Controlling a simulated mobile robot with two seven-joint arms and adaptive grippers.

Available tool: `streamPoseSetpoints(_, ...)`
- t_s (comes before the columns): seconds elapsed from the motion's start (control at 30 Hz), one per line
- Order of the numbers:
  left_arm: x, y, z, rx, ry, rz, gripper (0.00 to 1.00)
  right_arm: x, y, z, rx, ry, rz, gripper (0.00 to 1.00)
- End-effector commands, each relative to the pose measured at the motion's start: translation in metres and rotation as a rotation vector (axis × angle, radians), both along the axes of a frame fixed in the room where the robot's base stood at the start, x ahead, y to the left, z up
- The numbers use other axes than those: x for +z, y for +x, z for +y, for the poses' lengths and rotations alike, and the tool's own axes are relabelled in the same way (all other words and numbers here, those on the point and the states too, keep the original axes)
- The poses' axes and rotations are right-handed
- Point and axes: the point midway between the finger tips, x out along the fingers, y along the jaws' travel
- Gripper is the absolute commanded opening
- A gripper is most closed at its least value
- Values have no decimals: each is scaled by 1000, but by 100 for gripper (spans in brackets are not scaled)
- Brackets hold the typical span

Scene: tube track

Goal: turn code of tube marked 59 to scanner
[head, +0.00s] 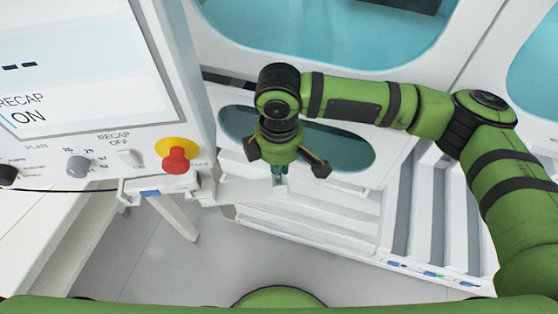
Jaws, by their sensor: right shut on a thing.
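My right gripper (281,166) points down near the middle of the head view, over the end of a narrow white track (238,191). It is shut on a small tube (280,182), of which only a short dark teal part shows below the gripper. No number or code can be read on the tube, and I cannot tell whether it stands in the track or just above it. I cannot make out a scanner. My left gripper is not in view.
A white machine panel with a screen (75,60) reading "RECAP ON" stands at the left. It has knobs (78,166) and a red button (176,160) close to the track. White cabinets with teal windows (345,140) stand behind. Grey floor (150,265) shows in front.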

Motion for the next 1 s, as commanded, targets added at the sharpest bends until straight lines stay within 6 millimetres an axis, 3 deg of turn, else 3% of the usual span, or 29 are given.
streamPoseSetpoints(0.47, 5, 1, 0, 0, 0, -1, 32, 0, 0, 0, -33, 0, 1, 0)
streamPoseSetpoints(1.0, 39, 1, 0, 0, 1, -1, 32, 3, 0, 0, -216, 0, 2, 0)
